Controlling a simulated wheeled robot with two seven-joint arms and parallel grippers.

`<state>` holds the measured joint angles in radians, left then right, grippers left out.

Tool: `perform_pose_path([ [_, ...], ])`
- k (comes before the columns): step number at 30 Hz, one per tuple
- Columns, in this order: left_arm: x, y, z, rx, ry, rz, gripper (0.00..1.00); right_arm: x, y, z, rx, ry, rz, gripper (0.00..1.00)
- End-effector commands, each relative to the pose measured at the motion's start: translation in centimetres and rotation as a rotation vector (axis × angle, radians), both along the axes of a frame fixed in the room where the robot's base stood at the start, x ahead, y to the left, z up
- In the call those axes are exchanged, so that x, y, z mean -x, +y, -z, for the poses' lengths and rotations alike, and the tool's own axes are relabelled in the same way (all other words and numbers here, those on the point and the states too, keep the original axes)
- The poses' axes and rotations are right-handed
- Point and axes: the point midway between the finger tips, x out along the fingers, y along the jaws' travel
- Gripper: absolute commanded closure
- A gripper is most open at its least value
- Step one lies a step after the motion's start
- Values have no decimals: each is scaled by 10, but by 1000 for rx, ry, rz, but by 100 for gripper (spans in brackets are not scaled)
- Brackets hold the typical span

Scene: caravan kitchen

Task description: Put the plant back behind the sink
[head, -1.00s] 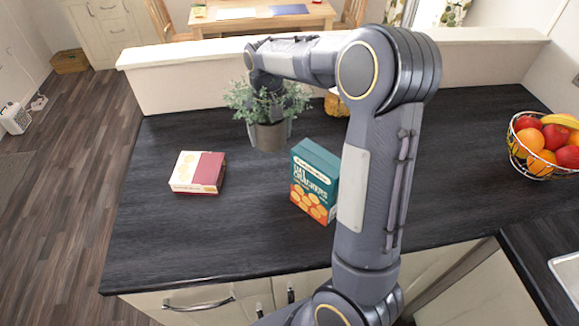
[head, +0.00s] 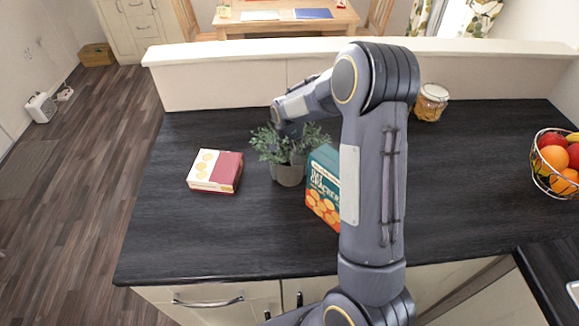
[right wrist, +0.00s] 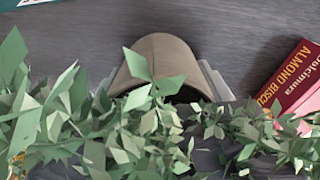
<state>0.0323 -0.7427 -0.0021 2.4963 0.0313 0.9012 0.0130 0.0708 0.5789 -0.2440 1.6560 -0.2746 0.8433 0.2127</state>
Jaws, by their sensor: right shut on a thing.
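The plant (head: 289,143) has bushy green leaves in a grey-brown pot (head: 290,175). It is over the dark counter, between the two boxes, and looks upright. My right gripper (right wrist: 162,78) is shut on the pot, with a finger showing on either side in the right wrist view. Leaves hide much of the gripper in both views. I cannot tell whether the pot's bottom touches the counter. A pale edge, perhaps the sink (head: 573,291), shows at the lower right of the head view. My left gripper is out of view.
A teal cracker box (head: 323,190) stands close right of the pot, partly behind my arm. A red and cream biscuit box (head: 215,171) lies to its left. A jar (head: 432,102) stands near the back ledge (head: 220,75). A wire fruit basket (head: 556,163) is at right.

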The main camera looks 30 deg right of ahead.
Motion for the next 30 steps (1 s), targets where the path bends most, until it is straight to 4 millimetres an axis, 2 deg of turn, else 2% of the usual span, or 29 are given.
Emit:
perform_pose_path([
  [9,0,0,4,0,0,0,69,-1,0,3,0,-2,0,70],
  [10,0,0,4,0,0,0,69,0,0,3,0,0,0,28],
  [15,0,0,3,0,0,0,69,0,0,2,0,0,0,8],
  [26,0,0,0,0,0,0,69,-1,0,-4,1,-2,0,8],
  [30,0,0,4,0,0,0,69,-2,0,-24,1,-7,-1,8],
])
